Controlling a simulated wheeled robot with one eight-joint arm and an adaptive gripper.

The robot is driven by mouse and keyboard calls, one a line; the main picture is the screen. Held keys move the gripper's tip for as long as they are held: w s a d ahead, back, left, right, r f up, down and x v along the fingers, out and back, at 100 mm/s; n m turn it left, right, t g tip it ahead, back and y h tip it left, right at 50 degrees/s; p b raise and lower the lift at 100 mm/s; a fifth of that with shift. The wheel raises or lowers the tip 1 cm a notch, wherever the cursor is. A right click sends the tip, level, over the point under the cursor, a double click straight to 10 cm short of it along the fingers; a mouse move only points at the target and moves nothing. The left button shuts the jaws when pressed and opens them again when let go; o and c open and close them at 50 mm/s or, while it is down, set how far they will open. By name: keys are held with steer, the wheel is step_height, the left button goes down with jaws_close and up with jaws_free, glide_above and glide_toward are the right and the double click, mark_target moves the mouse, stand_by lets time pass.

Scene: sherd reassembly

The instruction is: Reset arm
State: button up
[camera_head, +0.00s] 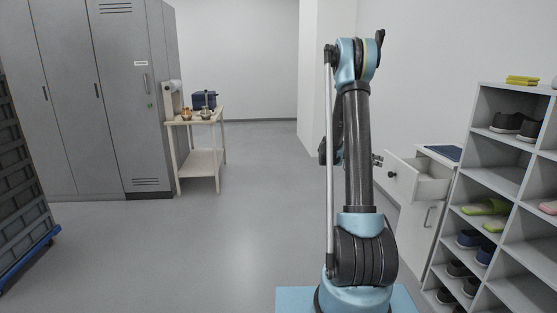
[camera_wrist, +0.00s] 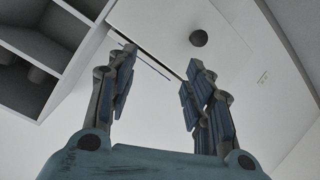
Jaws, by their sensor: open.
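My arm stands upright in the middle of the head view, its upper links folded over. My gripper (camera_head: 377,160) shows only in part behind the arm and points right toward the pulled-out white drawer (camera_head: 402,182). In the wrist view my gripper (camera_wrist: 160,58) has its two fingers spread apart with nothing between them. A dark round knob (camera_wrist: 198,38) on a white front lies beyond the fingertips, apart from them.
A white cabinet (camera_head: 413,232) holds the open drawer. A shoe rack (camera_head: 490,178) with shoes and slippers stands close at right. Grey lockers (camera_head: 110,100) and a small wooden table (camera_head: 202,163) stand at the back left. The floor at left centre is clear.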

steer(key=s+a+r+n+y, duration=0.3)
steer(key=s+a, duration=0.2)
steer(key=s, duration=0.6)
steer(key=s+a+r+n+y, duration=0.25)
steer(key=s+a, duration=0.25)
steer(key=s, duration=0.6)
steer(key=s+a+f+n+y, duration=0.3)
steer(key=s+a, duration=0.5)
steer(key=s, duration=0.4)
steer(key=s+a+f+n+y, duration=0.3)
steer(key=s+a+f+y, duration=0.2)
steer(key=s, duration=0.8)
steer(key=a, duration=0.2)
steer(key=shift+a+f, duration=0.15)
steer(key=shift+a, duration=0.2)
